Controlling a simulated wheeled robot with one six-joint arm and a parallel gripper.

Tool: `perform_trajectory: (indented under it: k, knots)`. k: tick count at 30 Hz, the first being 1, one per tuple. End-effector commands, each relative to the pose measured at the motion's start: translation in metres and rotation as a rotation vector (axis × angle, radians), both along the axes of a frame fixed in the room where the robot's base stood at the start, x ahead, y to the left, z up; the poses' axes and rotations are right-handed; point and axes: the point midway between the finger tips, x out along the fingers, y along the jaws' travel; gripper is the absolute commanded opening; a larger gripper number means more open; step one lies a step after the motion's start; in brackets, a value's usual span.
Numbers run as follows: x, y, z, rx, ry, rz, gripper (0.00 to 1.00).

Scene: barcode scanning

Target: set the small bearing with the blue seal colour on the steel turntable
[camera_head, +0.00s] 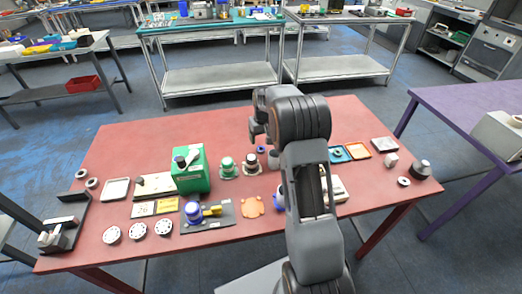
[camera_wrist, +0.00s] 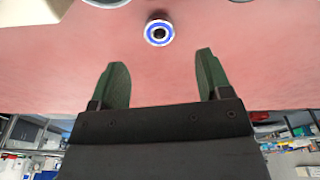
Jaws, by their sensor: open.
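A small bearing with a blue seal ring (camera_wrist: 158,33) lies flat on the red table in the wrist view, ahead of my gripper and roughly centred between its fingers. A small blue ring, likely the same bearing (camera_head: 261,149), shows in the head view just below the end of my arm. My gripper (camera_wrist: 162,72) is open, with two dark green fingers apart and nothing between them. I cannot pick out the steel turntable for sure; my arm hides part of the table.
A green box (camera_head: 190,169) stands left of my arm, with two round hubs (camera_head: 227,168) (camera_head: 251,165) beside it. Several flanged discs (camera_head: 137,230) lie at the front left. Blue and orange trays (camera_head: 357,151) lie right of my arm. The back left of the table is clear.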

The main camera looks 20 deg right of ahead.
Motion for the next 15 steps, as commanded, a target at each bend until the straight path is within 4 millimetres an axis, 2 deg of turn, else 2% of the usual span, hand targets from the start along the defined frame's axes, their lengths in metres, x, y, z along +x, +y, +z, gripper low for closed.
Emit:
perform_trajectory:
  k: [3, 10, 15]
  knots:
    - [0.001, 0.000, -0.012, 0.000, 0.001, 0.000, 0.71]
    - [0.003, 0.000, -0.024, 0.000, 0.001, 0.000, 0.71]
    - [0.006, -0.001, -0.047, 0.001, 0.003, 0.000, 0.71]
